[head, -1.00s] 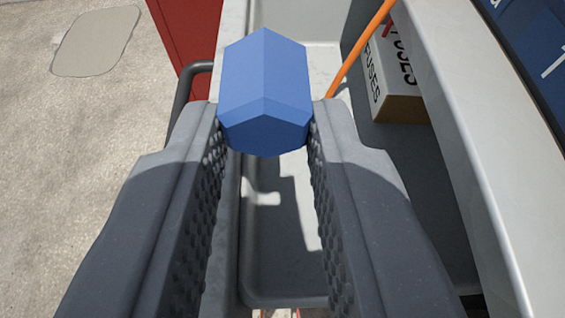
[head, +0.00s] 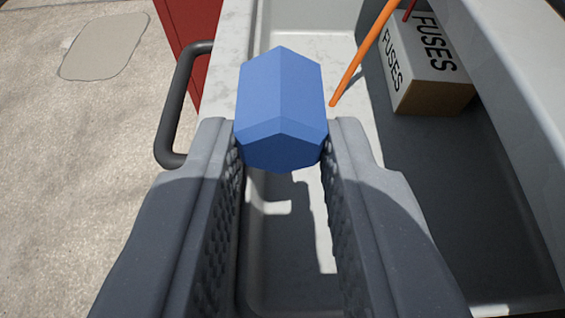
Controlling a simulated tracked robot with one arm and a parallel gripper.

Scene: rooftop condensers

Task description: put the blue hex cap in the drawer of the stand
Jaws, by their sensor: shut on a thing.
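The blue hex cap (head: 281,105) is held between the fingertips of my gripper (head: 282,150), in the middle of the head view. My gripper is shut on it, with one textured finger on each side. Below the cap and fingers is the open drawer (head: 290,275), a grey tray with a pale floor partly in shadow. The cap is above the drawer and appears apart from its floor. The drawer's dark bar handle (head: 173,120) sticks out on its left side. My fingers hide part of the drawer's near left wall.
In the drawer's right part lies a box marked FUSES (head: 425,65). An orange rod (head: 360,55) leans beside it. The stand's pale top edge (head: 510,90) overhangs at the right. A red panel (head: 195,40) stands at the upper left, beyond the handle. Concrete floor with a patch lies left.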

